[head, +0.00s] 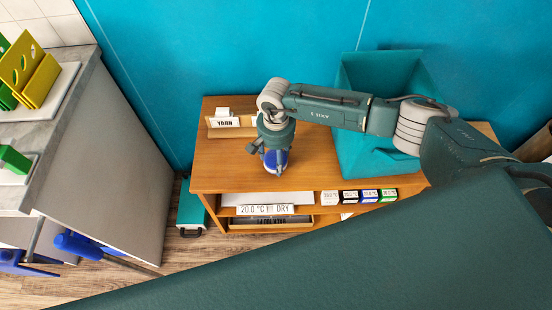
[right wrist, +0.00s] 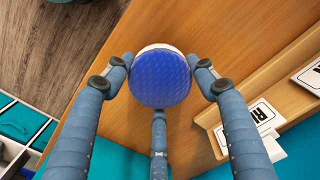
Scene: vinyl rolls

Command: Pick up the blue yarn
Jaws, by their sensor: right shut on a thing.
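The blue yarn (right wrist: 160,80) is a round, textured blue roll with a pale rim at its far edge in the right wrist view. The three fingers of my right gripper (right wrist: 160,70) are closed around it, two at its sides and one below. In the head view my right gripper (head: 271,152) points down over the left part of the wooden desk (head: 220,170), and the blue yarn (head: 283,163) shows partly between the fingers. I cannot tell whether the yarn touches the desktop. My left gripper is not in view.
A wooden holder with a YARN label (head: 225,121) stands at the desk's back left. A teal bin (head: 350,100) is to the right under my arm. Small boxes (head: 358,196) sit on the shelf below. A grey counter (head: 110,150) is at left.

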